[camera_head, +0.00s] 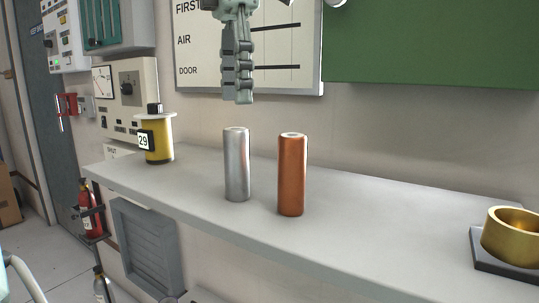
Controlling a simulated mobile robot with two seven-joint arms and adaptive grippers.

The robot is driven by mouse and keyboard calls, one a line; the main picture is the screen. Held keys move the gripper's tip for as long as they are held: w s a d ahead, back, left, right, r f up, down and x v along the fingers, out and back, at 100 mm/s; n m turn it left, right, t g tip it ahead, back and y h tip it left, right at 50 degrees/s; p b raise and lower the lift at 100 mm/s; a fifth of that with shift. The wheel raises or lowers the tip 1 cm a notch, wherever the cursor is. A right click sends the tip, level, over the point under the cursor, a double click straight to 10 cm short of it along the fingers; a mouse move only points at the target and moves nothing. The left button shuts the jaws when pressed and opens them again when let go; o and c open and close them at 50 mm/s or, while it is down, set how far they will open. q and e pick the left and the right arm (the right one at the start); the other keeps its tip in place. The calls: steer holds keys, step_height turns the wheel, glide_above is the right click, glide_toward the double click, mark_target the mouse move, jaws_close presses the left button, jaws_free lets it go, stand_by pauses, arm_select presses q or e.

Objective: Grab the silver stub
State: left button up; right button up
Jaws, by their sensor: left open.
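The silver stub (237,166) is a smooth upright cylinder on the grey shelf (390,230), near its middle. A copper-coloured cylinder (291,175) stands upright just to its right, with a narrow gap between them. My left gripper (239,94) hangs from the top of the view with its fingers pointing down. It shows almost edge-on, so one finger largely hides the other. It is open and empty, and in the picture its tips lie just above the silver stub's top, apart from it. My right gripper is out of view.
A yellow spool marked 29 (157,142) stands at the shelf's left end. A brass ring-shaped cup (512,236) sits on a dark base at the right. A sign board (212,62) hangs on the wall behind. The shelf is clear between the copper cylinder and the cup.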

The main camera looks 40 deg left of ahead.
mark_target(236, 129)
arm_select(q)
steer(key=shift+w+f, duration=0.2)
steer(key=shift+f, duration=0.4)
steer(key=shift+s+f, duration=0.15)
steer(key=shift+f, duration=0.3)
steer(key=shift+s+f, duration=0.1)
steer(key=shift+f, duration=0.3)
steer(key=f, duration=0.3)
steer(key=shift+a+f+b, duration=0.25)
steer(key=shift+f+b, duration=0.05)
steer(key=shift+f, duration=0.1)
steer(key=shift+w+f, duration=0.2)
steer(key=shift+f, duration=0.25)
jaws_close()
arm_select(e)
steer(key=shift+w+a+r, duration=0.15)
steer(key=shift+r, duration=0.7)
